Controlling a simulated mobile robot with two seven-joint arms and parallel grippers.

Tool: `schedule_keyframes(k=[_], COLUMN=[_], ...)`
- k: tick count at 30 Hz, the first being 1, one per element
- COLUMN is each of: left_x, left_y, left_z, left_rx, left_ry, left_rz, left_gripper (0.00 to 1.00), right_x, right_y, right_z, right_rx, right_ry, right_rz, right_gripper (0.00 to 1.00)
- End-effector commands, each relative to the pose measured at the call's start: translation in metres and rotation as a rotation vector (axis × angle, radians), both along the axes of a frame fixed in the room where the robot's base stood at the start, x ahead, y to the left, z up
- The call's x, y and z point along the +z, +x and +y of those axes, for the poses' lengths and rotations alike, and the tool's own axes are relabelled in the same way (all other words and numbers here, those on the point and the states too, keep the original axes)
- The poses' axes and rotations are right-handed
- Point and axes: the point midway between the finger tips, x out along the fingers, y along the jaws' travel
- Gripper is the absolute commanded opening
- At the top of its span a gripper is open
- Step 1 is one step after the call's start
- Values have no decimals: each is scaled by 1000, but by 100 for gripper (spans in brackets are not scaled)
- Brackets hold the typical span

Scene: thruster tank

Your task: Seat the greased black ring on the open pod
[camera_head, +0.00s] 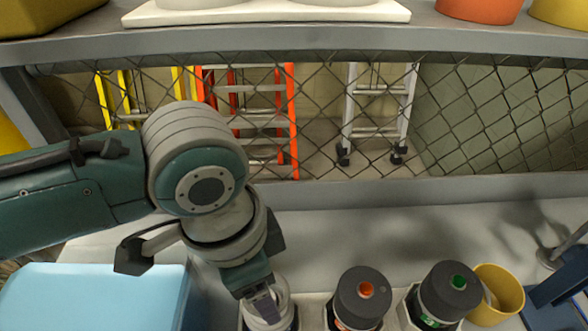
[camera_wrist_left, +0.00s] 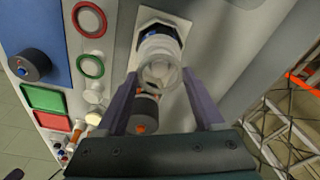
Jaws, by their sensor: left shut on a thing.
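My left gripper (camera_head: 262,300) reaches down at the bottom edge of the head view. In the left wrist view its two purple fingers (camera_wrist_left: 159,80) are shut on a pale, translucent round piece (camera_wrist_left: 160,73). The open pod (camera_wrist_left: 157,42), with a blue spot inside and a dark rim, sits in a pale holder just beyond this piece. I cannot tell whether the piece touches the pod. A dark cap with a blue centre (camera_wrist_left: 30,65) stands on the blue mat. A black ring cannot be made out clearly. My right gripper is not in view.
Pods with dark caps, one with an orange centre (camera_head: 359,296) and one with a green centre (camera_head: 449,290), stand to the right. A yellow cup (camera_head: 497,296) is beside them. A red ring (camera_wrist_left: 89,19) and a green ring (camera_wrist_left: 90,66) lie near the mat.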

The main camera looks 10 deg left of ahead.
Motion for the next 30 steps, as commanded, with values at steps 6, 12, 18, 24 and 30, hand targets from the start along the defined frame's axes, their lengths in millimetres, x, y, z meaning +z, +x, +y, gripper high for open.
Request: schedule_keyframes(k=[6, 12, 18, 24, 30], left_x=[-4, -8, -13, -14, -14], left_y=[0, 0, 0, 0, 0], left_z=[0, 0, 0, 0, 0], left_rx=[0, 0, 1, 0, 0], left_ry=[0, 0, 0, 0, 0], left_rz=[0, 0, 0, 0, 0], left_gripper=[19, 19, 19, 19, 19], right_x=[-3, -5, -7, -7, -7], right_y=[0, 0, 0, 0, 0], right_z=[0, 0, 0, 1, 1], right_rx=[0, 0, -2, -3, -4], right_ry=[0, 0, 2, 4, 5], right_rz=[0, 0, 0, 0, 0], right_gripper=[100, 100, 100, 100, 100])
